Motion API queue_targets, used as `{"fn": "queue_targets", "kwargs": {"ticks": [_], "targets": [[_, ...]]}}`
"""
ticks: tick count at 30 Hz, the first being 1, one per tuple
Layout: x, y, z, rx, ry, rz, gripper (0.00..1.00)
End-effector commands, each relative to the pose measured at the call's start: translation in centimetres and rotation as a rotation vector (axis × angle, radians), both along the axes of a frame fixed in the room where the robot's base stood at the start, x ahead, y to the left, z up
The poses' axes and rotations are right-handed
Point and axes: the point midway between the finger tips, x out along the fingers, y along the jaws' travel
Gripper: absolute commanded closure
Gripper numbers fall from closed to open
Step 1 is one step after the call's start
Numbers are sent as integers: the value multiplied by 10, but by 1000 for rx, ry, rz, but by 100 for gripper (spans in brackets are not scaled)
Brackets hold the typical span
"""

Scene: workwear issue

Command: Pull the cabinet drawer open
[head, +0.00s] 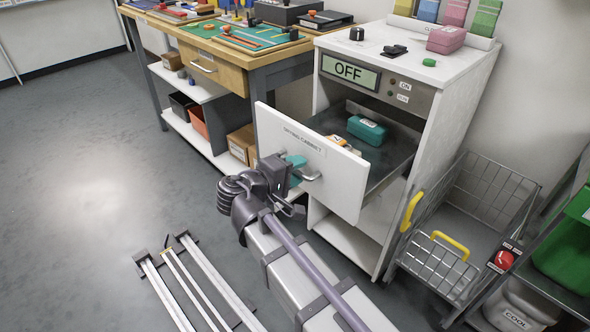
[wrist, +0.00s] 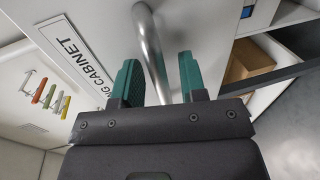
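The white drying cabinet (head: 465,85) has an OFF display, and its drawer (head: 338,190) is pulled well out. A teal packet (head: 367,131) and a yellow-orange item (head: 338,141) lie inside the drawer. Its curved metal handle (head: 311,178) is on the front panel; the handle also shows in the wrist view (wrist: 151,45). My gripper (head: 296,168) is at the handle. In the wrist view, the green fingers of my gripper (wrist: 160,80) stand apart on either side of the bar, with a visible gap on the right.
A workbench (head: 222,75) with tools and lower shelves stands left of the cabinet. A wire basket (head: 440,262) with yellow grips is at the right, beside a green bin (head: 565,245). Metal rails (head: 190,285) lie on the floor. The floor at left is clear.

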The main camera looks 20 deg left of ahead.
Motion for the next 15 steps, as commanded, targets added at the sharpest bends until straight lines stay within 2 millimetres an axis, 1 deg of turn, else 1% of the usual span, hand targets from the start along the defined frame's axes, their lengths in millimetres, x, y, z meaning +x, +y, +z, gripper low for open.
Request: {"fn": "queue_targets", "kwargs": {"ticks": [5, 8, 11, 15], "targets": [[-1, 1, 1, 0, 0, 0, 62], [-11, 7, 4, 0, 0, 1, 62], [-29, 18, 10, 0, 0, 3, 62], [-59, 37, 18, 0, 0, 4, 62]]}}
